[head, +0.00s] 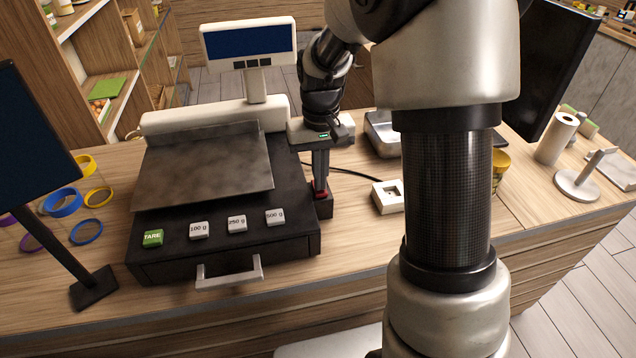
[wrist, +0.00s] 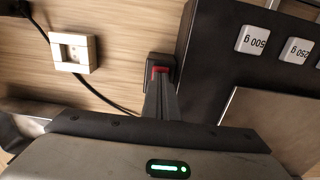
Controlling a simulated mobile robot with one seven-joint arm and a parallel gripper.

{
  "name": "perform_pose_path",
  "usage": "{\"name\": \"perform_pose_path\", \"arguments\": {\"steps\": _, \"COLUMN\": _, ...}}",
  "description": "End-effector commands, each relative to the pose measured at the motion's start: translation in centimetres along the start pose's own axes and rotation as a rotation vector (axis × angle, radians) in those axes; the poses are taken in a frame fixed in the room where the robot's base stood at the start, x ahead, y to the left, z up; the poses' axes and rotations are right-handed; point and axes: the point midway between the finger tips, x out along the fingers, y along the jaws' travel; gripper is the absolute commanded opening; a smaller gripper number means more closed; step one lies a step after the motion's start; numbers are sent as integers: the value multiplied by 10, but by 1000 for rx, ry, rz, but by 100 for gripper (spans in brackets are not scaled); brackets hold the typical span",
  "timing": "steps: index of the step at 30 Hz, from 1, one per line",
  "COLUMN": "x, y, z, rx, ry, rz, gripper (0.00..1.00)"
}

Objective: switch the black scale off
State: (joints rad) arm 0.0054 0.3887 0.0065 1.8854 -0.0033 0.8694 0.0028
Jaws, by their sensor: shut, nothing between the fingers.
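The black scale (head: 225,245) stands on the counter with a grey weighing plate (head: 205,165), a green TARE key (head: 153,238) and white weight keys. Its raised display (head: 248,41) is dark blue, with no readable digits. A small black box (head: 324,208) with a red switch (wrist: 160,70) sits against the scale's right side. My gripper (head: 320,188) points down with its fingers shut and empty, the tips at the red switch. They look to be touching it or just above it; I cannot tell which. The fingers partly hide the switch, so its position is unclear.
A white wall-type socket (head: 388,197) lies right of the scale, with a black cable (head: 350,170) behind it. A second silver scale (head: 382,135), a yellow mug (head: 501,165) and a paper roll (head: 557,138) stand farther right. Coloured ribbon rings (head: 62,203) and a dark screen (head: 30,140) are left.

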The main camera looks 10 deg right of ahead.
Motion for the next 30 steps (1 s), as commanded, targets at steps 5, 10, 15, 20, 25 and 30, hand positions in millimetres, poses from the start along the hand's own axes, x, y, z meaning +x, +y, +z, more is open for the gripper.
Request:
{"name": "perform_pose_path", "arguments": {"steps": 5, "x": -19, "y": 0, "z": 0, "rx": 0, "ry": 2, "rz": 0, "gripper": 0}}
{"name": "perform_pose_path", "arguments": {"steps": 10, "x": -32, "y": 0, "z": 0, "rx": 0, "ry": 1, "rz": 0, "gripper": 0}}
{"name": "perform_pose_path", "arguments": {"steps": 15, "x": -46, "y": 0, "z": 0, "rx": 0, "ry": 2, "rz": 0, "gripper": 0}}
{"name": "perform_pose_path", "arguments": {"steps": 20, "x": -59, "y": 0, "z": -1, "rx": 0, "ry": 3, "rz": 0, "gripper": 0}}
{"name": "perform_pose_path", "arguments": {"steps": 25, "x": -66, "y": 0, "z": 0, "rx": 0, "ry": 2, "rz": 0, "gripper": 0}}
{"name": "perform_pose_path", "arguments": {"steps": 30, "x": -65, "y": 0, "z": 0, "rx": 0, "ry": 2, "rz": 0, "gripper": 0}}
